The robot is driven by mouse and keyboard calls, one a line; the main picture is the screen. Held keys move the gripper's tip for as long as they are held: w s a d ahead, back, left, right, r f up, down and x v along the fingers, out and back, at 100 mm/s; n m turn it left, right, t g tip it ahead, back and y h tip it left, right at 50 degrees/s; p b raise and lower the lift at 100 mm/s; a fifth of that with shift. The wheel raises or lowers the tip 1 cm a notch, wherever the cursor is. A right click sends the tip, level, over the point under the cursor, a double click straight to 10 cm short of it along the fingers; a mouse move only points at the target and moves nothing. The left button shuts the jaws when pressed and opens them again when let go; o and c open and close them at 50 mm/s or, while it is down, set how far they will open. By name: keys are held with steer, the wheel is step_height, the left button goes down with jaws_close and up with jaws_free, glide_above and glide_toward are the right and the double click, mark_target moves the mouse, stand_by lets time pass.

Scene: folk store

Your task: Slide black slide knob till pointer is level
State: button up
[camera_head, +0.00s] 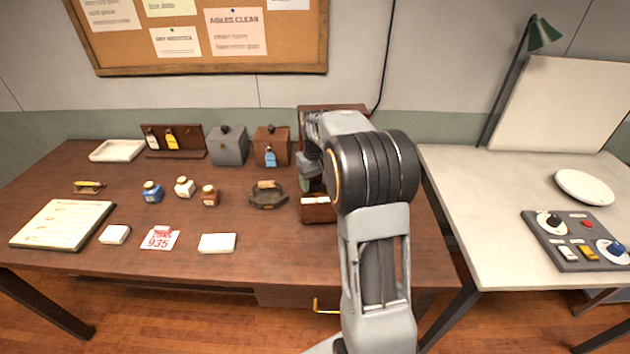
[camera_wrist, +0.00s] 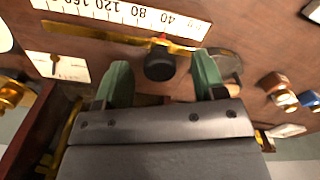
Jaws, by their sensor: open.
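In the wrist view a round black slide knob (camera_wrist: 160,66) sits at a brass bar (camera_wrist: 105,36), below a white numbered scale (camera_wrist: 125,14). A small white card (camera_wrist: 58,68) with a thin dark pointer (camera_wrist: 54,62) lies left of it; I cannot tell whether the pointer is level. My gripper (camera_wrist: 162,62) has green fingers open, one on each side of the knob with gaps between. The knob is not gripped. In the head view my arm hides most of the device (camera_head: 320,212), and a green finger shows at its left side.
A dark dish (camera_head: 268,197) stands just left of the device. Several small bottles, such as a blue one (camera_head: 152,192), stand further left on the brown table (camera_head: 130,250). A grey box (camera_head: 229,148) and a brown box (camera_head: 271,145) stand behind. A white table (camera_head: 480,220) is at right.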

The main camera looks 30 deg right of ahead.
steer(key=shift+r+p, duration=2.5)
steer(key=shift+r, duration=0.8)
steer(key=s+f, duration=0.1)
steer(key=s+a+f+m, duration=0.1)
steer(key=shift+s+f, duration=0.15)
steer(key=shift+s, duration=0.25)
steer(key=s+a+r+t, duration=0.2)
steer(key=s+a, duration=0.4)
steer(key=s, duration=0.3)
steer(key=s+a+r+n+t, duration=0.1)
steer(key=s+a+r+t, duration=0.1)
steer(key=s+a+r, duration=0.3)
steer(key=s+a, duration=0.1)
steer(key=s, duration=0.3)
steer(key=shift+s+a+t, duration=0.15)
steer(key=shift+a+t, duration=0.05)
steer(key=shift+t, duration=0.1)
steer(key=shift+c, duration=0.4)
